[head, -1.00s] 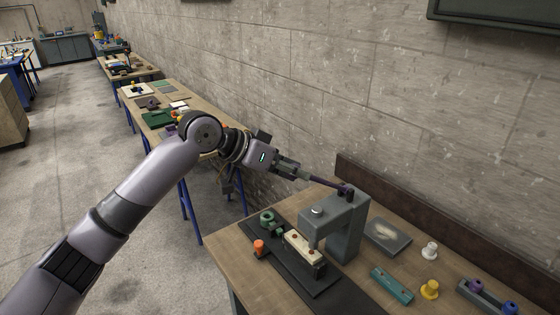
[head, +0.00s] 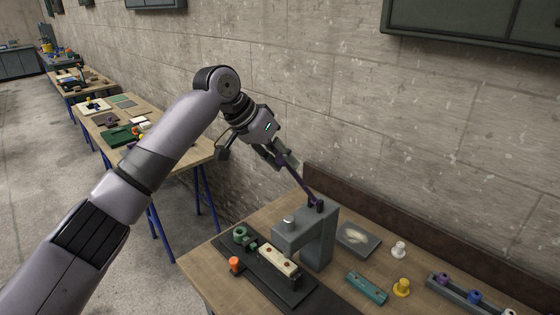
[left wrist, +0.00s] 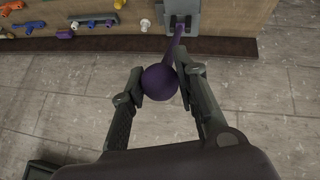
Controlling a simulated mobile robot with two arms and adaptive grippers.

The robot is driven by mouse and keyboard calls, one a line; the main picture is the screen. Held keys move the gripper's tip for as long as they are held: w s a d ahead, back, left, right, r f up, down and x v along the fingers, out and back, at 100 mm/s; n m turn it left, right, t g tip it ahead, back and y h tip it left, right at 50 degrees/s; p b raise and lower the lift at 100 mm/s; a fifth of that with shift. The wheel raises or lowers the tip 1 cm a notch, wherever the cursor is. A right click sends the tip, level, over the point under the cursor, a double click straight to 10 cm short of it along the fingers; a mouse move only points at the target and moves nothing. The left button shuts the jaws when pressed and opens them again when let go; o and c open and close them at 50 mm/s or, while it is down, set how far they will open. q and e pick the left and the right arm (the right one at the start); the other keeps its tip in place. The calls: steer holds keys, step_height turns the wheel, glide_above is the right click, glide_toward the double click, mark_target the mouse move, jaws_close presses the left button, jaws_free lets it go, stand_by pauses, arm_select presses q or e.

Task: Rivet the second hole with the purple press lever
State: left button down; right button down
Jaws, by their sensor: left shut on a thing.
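The purple press lever (head: 303,184) rises steeply up and left from its pivot at the back of the grey press (head: 320,240). My left gripper (head: 276,153) is shut on the lever's upper end. In the left wrist view, the round purple knob (left wrist: 160,82) sits between the two fingers. A cream bar (head: 279,259) with dark spots along its top lies in front of the press, on the black base strip (head: 292,292). The press head overhangs near the bar's right part; I cannot tell which hole is under it. My right gripper is out of view.
A grey tray (head: 358,239), teal block (head: 367,289), white knob (head: 398,250) and yellow knob (head: 401,288) are to the right. The concrete wall is close behind.

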arm_select(q)
steer(key=c, duration=1.2)
jaws_free()
steer(key=v, duration=1.2)
steer(key=shift+d, duration=0.1)
